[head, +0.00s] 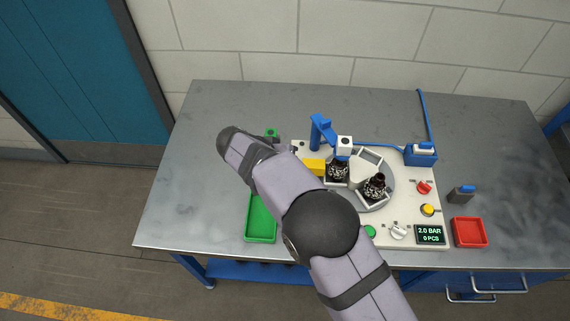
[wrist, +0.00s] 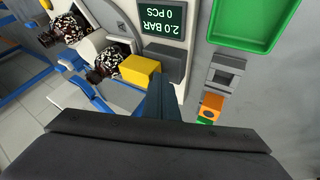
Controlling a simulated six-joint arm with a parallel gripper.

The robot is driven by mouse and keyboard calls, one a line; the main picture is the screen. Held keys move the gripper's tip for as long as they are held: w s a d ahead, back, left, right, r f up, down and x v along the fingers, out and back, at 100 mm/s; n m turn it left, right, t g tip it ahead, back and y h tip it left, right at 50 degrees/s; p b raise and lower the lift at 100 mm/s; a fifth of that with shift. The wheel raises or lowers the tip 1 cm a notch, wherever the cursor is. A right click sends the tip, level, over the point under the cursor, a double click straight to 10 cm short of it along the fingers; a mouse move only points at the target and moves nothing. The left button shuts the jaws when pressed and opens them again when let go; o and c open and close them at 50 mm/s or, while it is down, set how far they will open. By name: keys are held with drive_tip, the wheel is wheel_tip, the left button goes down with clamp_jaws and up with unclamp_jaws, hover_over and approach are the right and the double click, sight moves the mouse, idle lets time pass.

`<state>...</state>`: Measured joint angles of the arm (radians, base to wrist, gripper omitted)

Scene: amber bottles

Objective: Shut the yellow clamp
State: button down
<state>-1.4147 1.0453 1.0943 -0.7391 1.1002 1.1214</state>
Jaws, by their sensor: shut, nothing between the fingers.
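The yellow clamp (head: 313,166) shows as a yellow block at the left edge of the round plate, close to a dark amber bottle (head: 338,173). In the wrist view the yellow block (wrist: 140,70) sits beside a dark grey block (wrist: 173,63), with a bottle (wrist: 106,62) close on its other side. I cannot tell how far the clamp is closed. My gripper (wrist: 161,88) is shut and empty, its fingertips close to the yellow block in the picture; contact is unclear. In the head view my arm hides the fingers.
A second bottle (head: 375,188) stands on the round plate (head: 388,190). A blue post (head: 318,132) rises behind. A green tray (head: 261,220) lies left and a red tray (head: 470,232) right. The display (head: 430,234) reads 2.0 BAR, 0 PCS. The table's back right is mostly free.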

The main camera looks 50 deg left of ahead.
drive_tip(key=shift+w+d, duration=0.6)
drive_tip(key=shift+f, duration=0.1)
drive_tip(key=shift+s+a+b, duration=0.4)
drive_tip(key=shift+b, duration=0.05)
drive_tip(key=s+a+f+b+v, duration=0.1)
drive_tip(key=a+b+v, duration=0.1)
drive_tip(key=v, duration=0.9)
drive_tip(key=shift+s+a+r+b, duration=0.2)
drive_tip(key=shift+s+b, duration=0.2)
drive_tip(key=shift+b, duration=0.35)
